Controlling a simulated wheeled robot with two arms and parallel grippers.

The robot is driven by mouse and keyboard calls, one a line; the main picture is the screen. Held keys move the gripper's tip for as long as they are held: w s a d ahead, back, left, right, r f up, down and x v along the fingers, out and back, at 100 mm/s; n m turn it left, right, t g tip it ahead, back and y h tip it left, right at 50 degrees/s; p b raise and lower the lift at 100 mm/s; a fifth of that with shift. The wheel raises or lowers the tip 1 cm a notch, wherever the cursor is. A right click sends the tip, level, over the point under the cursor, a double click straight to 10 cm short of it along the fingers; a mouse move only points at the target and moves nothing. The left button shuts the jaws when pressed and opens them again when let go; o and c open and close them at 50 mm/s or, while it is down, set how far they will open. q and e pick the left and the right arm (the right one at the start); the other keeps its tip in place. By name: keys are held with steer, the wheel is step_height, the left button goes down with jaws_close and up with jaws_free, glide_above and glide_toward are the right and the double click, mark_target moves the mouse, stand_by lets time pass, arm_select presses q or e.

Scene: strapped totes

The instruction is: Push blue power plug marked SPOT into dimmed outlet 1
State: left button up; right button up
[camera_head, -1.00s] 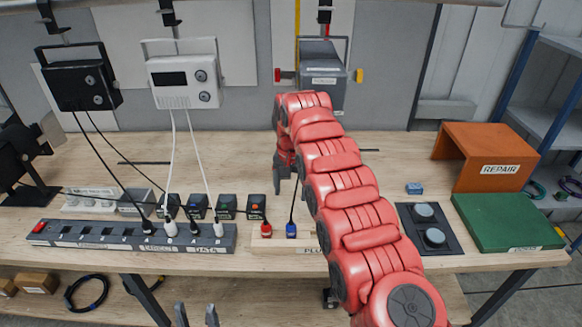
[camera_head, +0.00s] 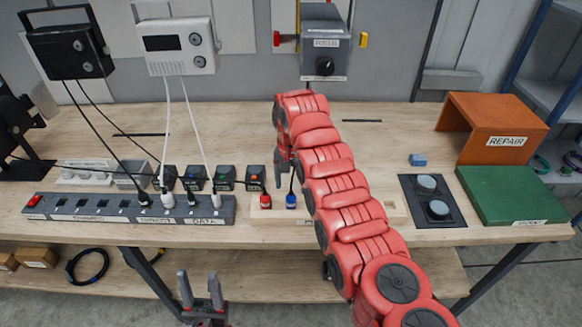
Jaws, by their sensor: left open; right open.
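The blue plug (camera_head: 291,201) stands upright in a pale wooden holder (camera_head: 350,214) beside a red plug (camera_head: 265,201). A dark cable rises from it. A marking on it is too small to read. The long grey outlet strip (camera_head: 50,213) lies to the left; its left group of sockets (camera_head: 82,204) looks empty, and its small labels are hard to read. My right gripper (camera_head: 286,168) is open, just behind the blue plug in the picture, partly hidden by its wrist. My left gripper (camera_head: 200,285) is open and empty, in front of the table's front edge.
White and black plugs with cables fill the strip's right part. Several small dark boxes (camera_head: 225,176) stand behind it. A black pad with two round knobs (camera_head: 432,198), a green box (camera_head: 508,195) and an orange REPAIR bin (camera_head: 490,140) stand right. My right arm crosses the holder.

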mark_target(291, 194)
step_height(291, 194, down, 4)
steer(key=shift+r+p, duration=0.1)
steer(key=shift+p, duration=0.5)
step_height(291, 194, down, 2)
steer(key=shift+w+b, duration=0.1)
steer(key=shift+b, duration=0.65)
steer(key=shift+f, duration=0.65)
steer(key=shift+r, duration=0.1)
jaws_close()
